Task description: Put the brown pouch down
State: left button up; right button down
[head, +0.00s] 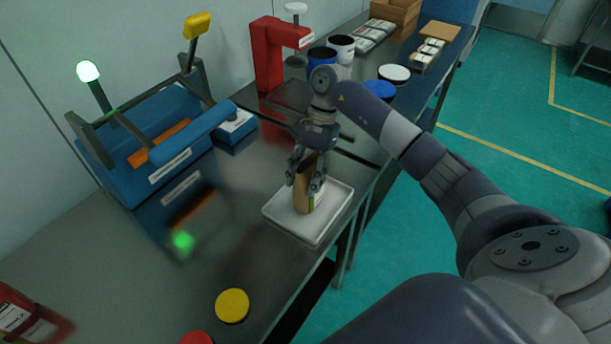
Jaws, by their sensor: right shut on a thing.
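The brown pouch (302,190) stands upright over the white tray (317,239) on the metal bench. My right gripper (305,180) comes down from above and is shut on the pouch. The pouch's lower end is inside the tray's outline; I cannot tell whether it touches the tray floor. A green patch shows on the pouch's right side, and the fingers hide part of it. My left gripper is not in view.
A blue machine (150,145) with a lit green lamp (88,71) stands left on the bench. A red stand (268,55), jars, a blue lid (381,89) and cartons are behind. A yellow lid (232,305) lies in front. Bare bench lies left of the tray.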

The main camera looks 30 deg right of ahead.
jog(key=shift+f, duration=0.2)
jog(key=c, duration=1)
grip_release()
jog(key=shift+r, duration=0.1)
